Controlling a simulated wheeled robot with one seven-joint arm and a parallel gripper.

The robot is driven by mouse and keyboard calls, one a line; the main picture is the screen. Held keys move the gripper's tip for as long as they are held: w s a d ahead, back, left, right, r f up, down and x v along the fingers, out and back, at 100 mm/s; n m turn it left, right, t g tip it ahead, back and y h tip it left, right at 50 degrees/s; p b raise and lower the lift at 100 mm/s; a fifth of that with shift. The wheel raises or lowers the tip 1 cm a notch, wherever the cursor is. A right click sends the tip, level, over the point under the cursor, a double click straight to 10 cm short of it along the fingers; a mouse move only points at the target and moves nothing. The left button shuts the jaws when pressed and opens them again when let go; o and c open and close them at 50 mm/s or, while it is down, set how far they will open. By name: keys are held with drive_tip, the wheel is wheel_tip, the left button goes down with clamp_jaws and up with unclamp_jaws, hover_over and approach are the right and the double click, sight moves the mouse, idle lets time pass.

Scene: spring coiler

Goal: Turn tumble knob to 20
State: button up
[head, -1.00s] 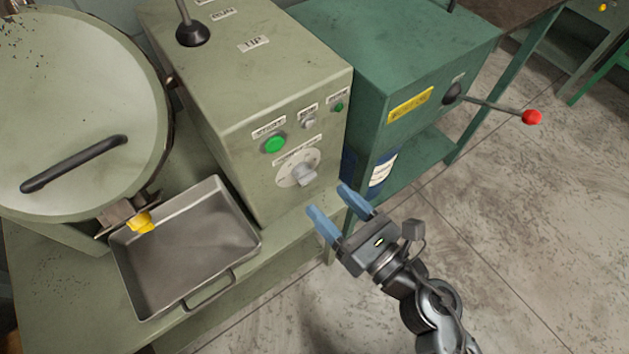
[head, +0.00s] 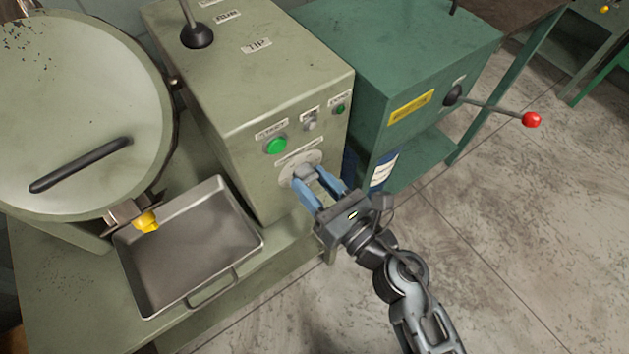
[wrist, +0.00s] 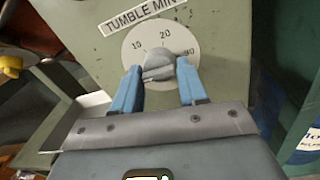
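The tumble knob (wrist: 158,66) is a grey knob on a pale round dial (wrist: 133,42) marked 10, 20 and a partly covered number at the right, under a "TUMBLE MIN" label (wrist: 143,14). In the wrist view the knob's grip bar lies nearly level, tilted slightly. In the head view the knob (head: 306,172) is partly behind my fingers on the front of the grey-green box (head: 258,200). My gripper (wrist: 159,84) is open, its blue fingers on either side of the knob; it also shows in the head view (head: 312,184). Contact cannot be told.
Above the dial are a green button (head: 277,146), a small switch (head: 310,122) and a small green light (head: 340,109). A metal tray (head: 185,255) stands at left below the drum (head: 75,110). A green machine with a red-tipped lever (head: 530,119) stands at right.

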drive_tip(key=c, duration=0.6)
drive_tip(key=shift+o, duration=0.2)
drive_tip(key=shift+m, duration=0.4)
drive_tip(key=m+t+p, duration=0.1)
drive_tip(key=m+p, duration=0.2)
drive_tip(key=m, duration=1.5)
drive_tip(key=shift+s+p, duration=0.1)
drive_tip(key=shift+p, duration=0.3)
drive_tip(key=m+h+p, duration=0.1)
drive_tip(key=m, duration=0.5)
drive_tip(key=shift+a+t+p, duration=0.1)
drive_tip(key=shift+t+p, duration=0.2)
drive_tip(key=shift+p, duration=0.05)
drive_tip(key=shift+m, duration=0.3)
drive_tip(key=shift+s, duration=0.1)
